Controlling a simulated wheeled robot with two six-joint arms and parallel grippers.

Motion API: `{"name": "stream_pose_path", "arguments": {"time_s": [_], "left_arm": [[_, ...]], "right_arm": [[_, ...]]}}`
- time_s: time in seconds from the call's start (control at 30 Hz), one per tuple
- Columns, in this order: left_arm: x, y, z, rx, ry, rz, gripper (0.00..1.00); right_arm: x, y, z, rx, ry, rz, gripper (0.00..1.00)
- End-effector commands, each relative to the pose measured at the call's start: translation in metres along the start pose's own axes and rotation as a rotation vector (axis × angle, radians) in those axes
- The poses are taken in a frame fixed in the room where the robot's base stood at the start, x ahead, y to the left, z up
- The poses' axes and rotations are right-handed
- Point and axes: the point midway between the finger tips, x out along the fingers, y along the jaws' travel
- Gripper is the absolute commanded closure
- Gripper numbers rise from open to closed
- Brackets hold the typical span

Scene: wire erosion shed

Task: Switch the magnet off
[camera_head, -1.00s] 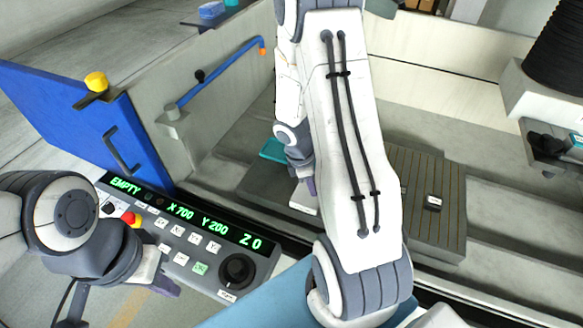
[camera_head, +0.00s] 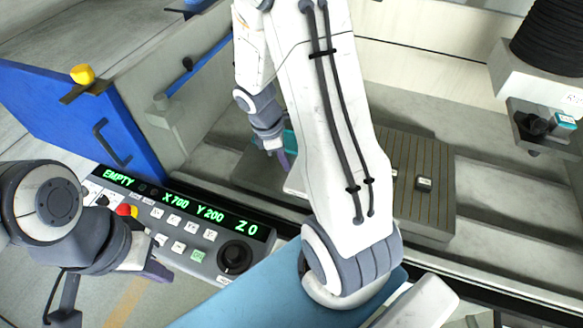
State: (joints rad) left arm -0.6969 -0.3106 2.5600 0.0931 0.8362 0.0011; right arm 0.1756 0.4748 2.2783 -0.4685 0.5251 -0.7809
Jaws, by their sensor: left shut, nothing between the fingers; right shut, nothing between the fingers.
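A brown ribbed plate (camera_head: 432,208), which may be the magnet, lies in the machine bay right of my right arm. A small white-topped block with a dark mark (camera_head: 424,184) sits on it; I cannot tell whether it is a switch. My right arm hides the plate's left part. My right gripper (camera_head: 284,160) is shut and empty, left of the plate by a teal item (camera_head: 290,139). My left gripper (camera_head: 158,273) is shut and empty, at the lower edge of the control panel (camera_head: 205,258). The panel display (camera_head: 182,200) reads EMPTY, X 700, Y 200, Z 0.
The panel carries white keys, a red-and-yellow button (camera_head: 126,211) and a black knob (camera_head: 235,257). A blue door (camera_head: 60,115) with a handle and yellow knob stands at the left. A dark ribbed column (camera_head: 548,45) and machine head (camera_head: 535,125) hang at upper right.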

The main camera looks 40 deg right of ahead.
Motion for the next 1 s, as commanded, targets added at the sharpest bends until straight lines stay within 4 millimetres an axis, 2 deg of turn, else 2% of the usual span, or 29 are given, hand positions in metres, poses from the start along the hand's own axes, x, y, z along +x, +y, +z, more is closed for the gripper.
{"name": "stream_pose_path", "arguments": {"time_s": [0.1,0.23,0.87,1.0], "left_arm": [[0.0,0.0,0.0,0.0,-0.001,0.0,1.0],[0.0,0.0,0.0,0.0,-0.001,0.0,1.0],[0.0,0.0,0.0,0.0,-0.001,0.0,1.0],[0.0,0.0,0.0,0.0,-0.001,0.0,1.0]], "right_arm": [[-0.02,0.001,-0.001,0.001,0.003,0.004,1.0],[-0.032,0.0,-0.001,0.0,0.002,0.002,1.0],[-0.037,-0.001,0.0,-0.001,0.001,-0.001,1.0],[-0.051,-0.011,-0.015,0.022,0.018,0.017,1.0]]}}
